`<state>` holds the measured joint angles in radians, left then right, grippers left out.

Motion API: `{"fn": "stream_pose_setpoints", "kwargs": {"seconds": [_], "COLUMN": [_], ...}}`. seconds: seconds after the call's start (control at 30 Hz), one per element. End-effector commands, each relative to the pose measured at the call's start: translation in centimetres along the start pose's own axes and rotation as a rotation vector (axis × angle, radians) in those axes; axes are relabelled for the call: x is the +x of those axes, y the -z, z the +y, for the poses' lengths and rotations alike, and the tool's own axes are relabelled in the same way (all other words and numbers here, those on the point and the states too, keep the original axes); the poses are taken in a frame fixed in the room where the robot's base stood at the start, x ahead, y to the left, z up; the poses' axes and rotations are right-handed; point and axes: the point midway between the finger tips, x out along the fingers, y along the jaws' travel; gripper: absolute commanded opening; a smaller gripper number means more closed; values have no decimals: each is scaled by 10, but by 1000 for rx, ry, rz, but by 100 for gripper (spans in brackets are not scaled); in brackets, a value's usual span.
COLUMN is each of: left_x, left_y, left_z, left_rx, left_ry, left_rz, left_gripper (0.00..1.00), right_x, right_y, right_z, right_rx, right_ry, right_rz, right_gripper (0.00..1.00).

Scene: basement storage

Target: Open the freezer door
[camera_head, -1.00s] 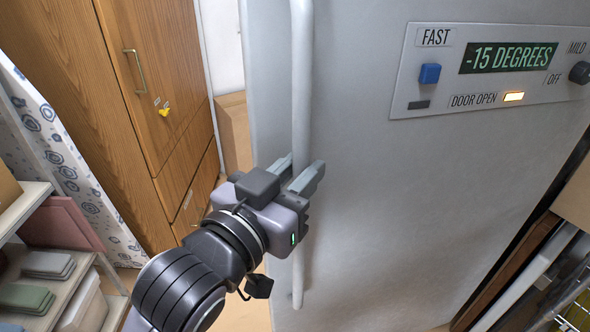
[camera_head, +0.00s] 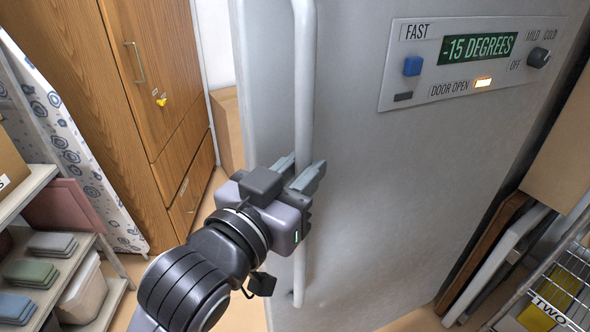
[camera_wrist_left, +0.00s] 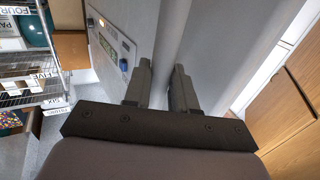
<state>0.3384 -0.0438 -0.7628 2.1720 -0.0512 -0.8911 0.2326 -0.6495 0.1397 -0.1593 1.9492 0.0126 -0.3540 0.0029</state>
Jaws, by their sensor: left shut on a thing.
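The freezer door (camera_head: 380,190) is a large grey-white panel filling the middle of the head view. Its long vertical handle (camera_head: 304,75) runs down near its left edge. My left gripper (camera_head: 305,172) is shut on this handle, around its middle. In the left wrist view the two fingers (camera_wrist_left: 162,88) stand on either side of the handle (camera_wrist_left: 178,40). A control panel (camera_head: 468,60) on the door reads -15 DEGREES, and its DOOR OPEN lamp (camera_head: 483,82) is lit. My right gripper is not in view.
A wooden cabinet (camera_head: 155,100) stands to the left behind the door. Shelves with folded cloths (camera_head: 30,272) stand at the lower left. Boards and a wire rack (camera_head: 555,290) stand at the right. Some floor (camera_head: 240,312) shows below the door.

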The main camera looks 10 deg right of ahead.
Motion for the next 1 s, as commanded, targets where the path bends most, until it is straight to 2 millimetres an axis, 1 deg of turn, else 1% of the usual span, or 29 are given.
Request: {"fn": "stream_pose_setpoints", "kwargs": {"seconds": [0.03,0.67,0.7,0.73,1.0], "left_x": [1,2,2,2,1], "left_y": [4,5,5,5,2], "left_z": [7,8,8,8,5], "left_rx": [-6,-5,-5,-4,-3], "left_ry": [-20,-20,-20,-20,-13], "left_rz": [12,13,12,12,6], "left_gripper": [0,0,38,46,46], "right_x": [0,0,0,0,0], "right_y": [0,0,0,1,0], "right_z": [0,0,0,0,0], "right_rx": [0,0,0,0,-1], "right_ry": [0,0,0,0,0], "right_rz": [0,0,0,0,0], "right_gripper": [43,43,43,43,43]}}
